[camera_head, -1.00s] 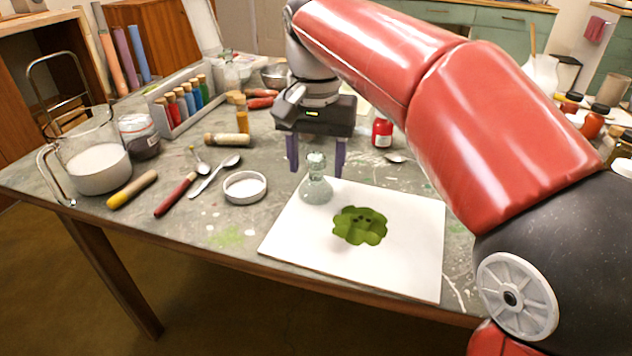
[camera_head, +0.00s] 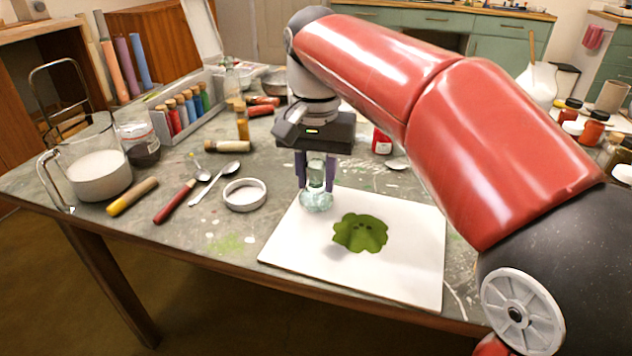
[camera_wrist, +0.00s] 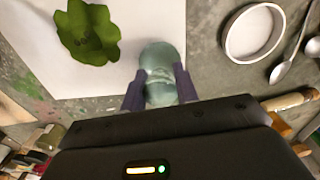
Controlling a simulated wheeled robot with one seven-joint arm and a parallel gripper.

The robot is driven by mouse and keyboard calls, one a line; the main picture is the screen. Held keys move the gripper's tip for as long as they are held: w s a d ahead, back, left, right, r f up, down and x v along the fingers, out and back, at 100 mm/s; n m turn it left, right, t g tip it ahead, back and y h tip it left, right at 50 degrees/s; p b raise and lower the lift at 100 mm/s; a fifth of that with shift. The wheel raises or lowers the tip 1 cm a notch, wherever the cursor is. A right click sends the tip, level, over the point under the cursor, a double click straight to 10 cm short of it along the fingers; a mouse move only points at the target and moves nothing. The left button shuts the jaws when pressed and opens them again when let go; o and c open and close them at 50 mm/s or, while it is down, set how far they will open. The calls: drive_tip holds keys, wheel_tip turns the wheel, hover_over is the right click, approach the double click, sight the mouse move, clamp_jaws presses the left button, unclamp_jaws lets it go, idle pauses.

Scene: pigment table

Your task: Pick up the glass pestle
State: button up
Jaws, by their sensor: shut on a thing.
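The glass pestle (camera_head: 316,200) is pale, greenish and see-through, with a wide round base and a narrower top. It is upright at the back left of the white board (camera_head: 400,277); I cannot tell whether its base touches the board. My gripper (camera_head: 316,180) points down from above, its two purple fingers shut on the pestle's upper part from both sides. In the wrist view the pestle (camera_wrist: 158,62) shows between the fingertips (camera_wrist: 160,88). The fingers hide part of its sides.
A white ring-shaped dish (camera_head: 244,194) and spoons (camera_head: 214,181) are to the left. A glass beaker (camera_head: 98,170) stands at the far left, and a red jar (camera_head: 382,142) behind the board.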

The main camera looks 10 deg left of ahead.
sight(316, 162)
drive_tip(key=shift+r, duration=0.1)
wheel_tip(316, 162, up, 10)
drive_tip(key=shift+f+p, duration=0.1)
drive_tip(key=shift+p, duration=0.65)
